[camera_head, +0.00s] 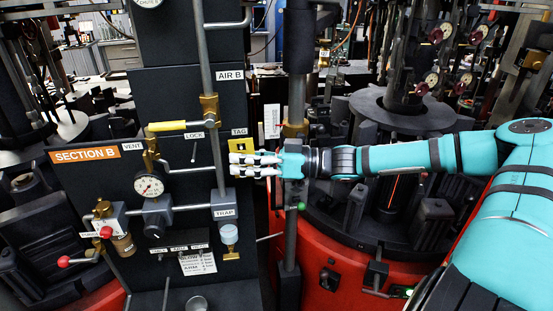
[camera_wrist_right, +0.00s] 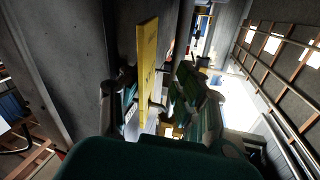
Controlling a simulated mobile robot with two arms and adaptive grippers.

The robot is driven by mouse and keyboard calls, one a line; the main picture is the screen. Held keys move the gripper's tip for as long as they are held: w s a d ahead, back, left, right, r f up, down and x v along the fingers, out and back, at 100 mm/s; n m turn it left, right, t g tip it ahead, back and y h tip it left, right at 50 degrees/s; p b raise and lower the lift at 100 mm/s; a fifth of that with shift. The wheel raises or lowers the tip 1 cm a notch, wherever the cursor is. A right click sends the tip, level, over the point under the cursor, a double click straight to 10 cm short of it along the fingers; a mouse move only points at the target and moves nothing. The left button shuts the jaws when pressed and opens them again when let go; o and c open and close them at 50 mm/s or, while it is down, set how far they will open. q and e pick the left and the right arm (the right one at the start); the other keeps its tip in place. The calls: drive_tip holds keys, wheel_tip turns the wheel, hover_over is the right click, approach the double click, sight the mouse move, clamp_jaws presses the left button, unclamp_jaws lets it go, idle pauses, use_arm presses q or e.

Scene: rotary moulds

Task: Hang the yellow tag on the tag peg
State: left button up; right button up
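The yellow tag (camera_head: 242,146) is upright against the dark panel, just below the white TAG label (camera_head: 239,131), in the head view. My right gripper (camera_head: 240,164) is in front of its lower part. In the right wrist view the tag (camera_wrist_right: 148,60) stands edge-on between my right gripper's fingers (camera_wrist_right: 160,98). It is close to the left finger, with a visible gap to the right finger, so the gripper looks open around it. The tag peg is hidden, so I cannot tell whether the tag hangs on it. My left gripper is not in view.
The panel carries a yellow valve lever (camera_head: 168,126) marked LOCK, a pressure gauge (camera_head: 149,186) and a vertical pipe (camera_head: 207,90) left of the tag. A dark vertical post (camera_head: 293,220) stands close by my right gripper. Red-based machinery (camera_head: 325,262) fills the space to the right.

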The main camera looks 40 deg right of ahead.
drive_tip(key=v, duration=1.1)
drive_tip(key=shift+s+d, duration=0.1)
